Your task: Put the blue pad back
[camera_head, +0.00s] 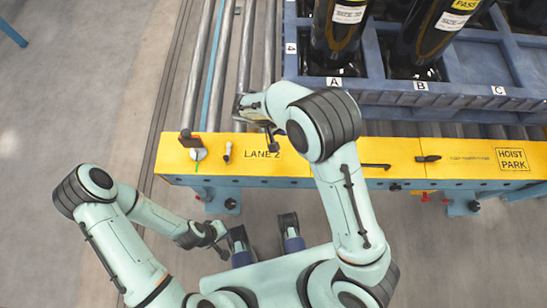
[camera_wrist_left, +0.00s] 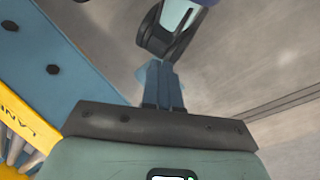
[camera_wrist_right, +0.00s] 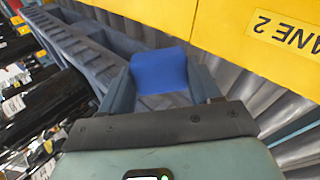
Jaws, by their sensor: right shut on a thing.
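The blue pad (camera_wrist_right: 160,70) sits between the two fingers of my right gripper (camera_wrist_right: 161,82) in the right wrist view. My right gripper is shut on it and holds it above the rollers, beside the yellow beam. In the head view my right arm reaches over the beam, and the pad is hidden or too small to make out there. My left gripper (camera_wrist_left: 163,85) has its fingers together with nothing between them. It hangs low in front of the beam, away from the pad.
The yellow beam (camera_head: 285,160) marked "LANE 2" crosses in front of the rollers (camera_head: 228,65). A blue pallet (camera_head: 390,100) with slots A, B and C stands at the right, holding black compressors (camera_head: 430,40). Small tools lie on the beam. The rollers left of the pallet are clear.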

